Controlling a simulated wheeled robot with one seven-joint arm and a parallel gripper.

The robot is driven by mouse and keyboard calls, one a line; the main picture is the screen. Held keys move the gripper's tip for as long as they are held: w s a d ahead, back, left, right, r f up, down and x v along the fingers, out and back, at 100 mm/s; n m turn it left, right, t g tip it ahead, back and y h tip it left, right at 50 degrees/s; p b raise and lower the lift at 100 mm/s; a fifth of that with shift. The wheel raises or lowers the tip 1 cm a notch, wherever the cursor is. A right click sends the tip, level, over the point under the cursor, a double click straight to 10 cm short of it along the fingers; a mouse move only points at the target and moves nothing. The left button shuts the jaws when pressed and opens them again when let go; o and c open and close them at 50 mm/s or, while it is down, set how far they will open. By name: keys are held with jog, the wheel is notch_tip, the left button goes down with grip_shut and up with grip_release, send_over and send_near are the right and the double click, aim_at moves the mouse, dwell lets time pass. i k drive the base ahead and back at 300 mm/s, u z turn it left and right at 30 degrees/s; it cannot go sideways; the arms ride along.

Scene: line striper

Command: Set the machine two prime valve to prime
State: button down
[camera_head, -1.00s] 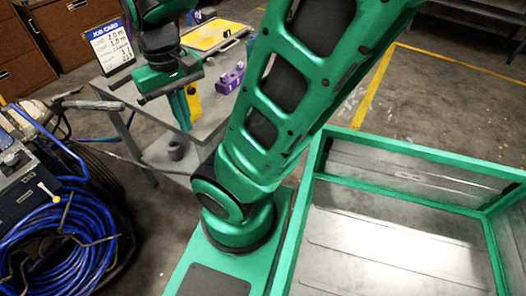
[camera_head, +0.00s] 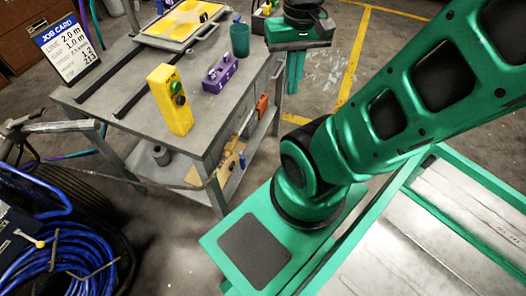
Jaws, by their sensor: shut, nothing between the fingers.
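At the lower left edge is part of a dark machine (camera_head: 14,240) with a coiled blue hose. A small lever with a pale yellow knob (camera_head: 40,243) sticks out from its side, pointing down to the right. I cannot tell whether this lever is the prime valve or which machine number this is. My gripper (camera_head: 294,88) hangs at the top centre, beyond the right edge of the grey work table, far from the lever. Its green fingers point down, shut and empty.
The grey table (camera_head: 130,55) holds a yellow button box (camera_head: 170,99), a purple block (camera_head: 220,74), a green cup (camera_head: 239,39) and a yellow tray (camera_head: 180,22). A job card (camera_head: 67,52) stands at its left. The blue hose (camera_head: 75,262) coils at lower left.

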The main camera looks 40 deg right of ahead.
aim_at(242, 157)
jog(key=u, duration=0.4)
jog(key=k, duration=1.05)
jog(key=z, duration=0.75)
jog(key=i, duration=0.5)
